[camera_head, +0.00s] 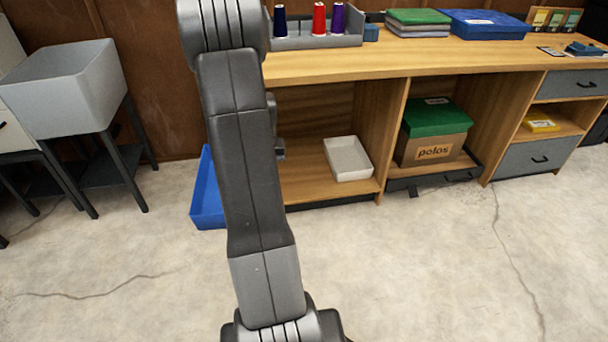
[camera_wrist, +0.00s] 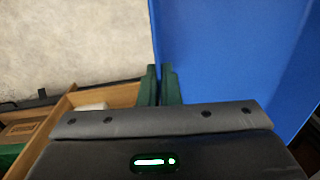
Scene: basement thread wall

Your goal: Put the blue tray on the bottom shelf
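The blue tray (camera_head: 206,194) shows at the left end of the bench, left of my arm, tilted with its open side facing out; my arm hides its right part. In the wrist view the tray (camera_wrist: 235,50) fills the right side. My gripper (camera_wrist: 159,88) has its two dark green fingers close together on either side of the tray's edge, shut on it. In the head view my gripper is hidden behind my arm. The wooden bottom shelf (camera_head: 305,185) is under the bench, with a white tray (camera_head: 348,158) on its right part.
A box with a green lid marked "polos" (camera_head: 433,133) stands in the bay to the right. A grey sink-like tub (camera_head: 65,88) on dark legs stands at the left. Another blue box (camera_head: 485,24) lies on the bench top. The concrete floor in front is clear.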

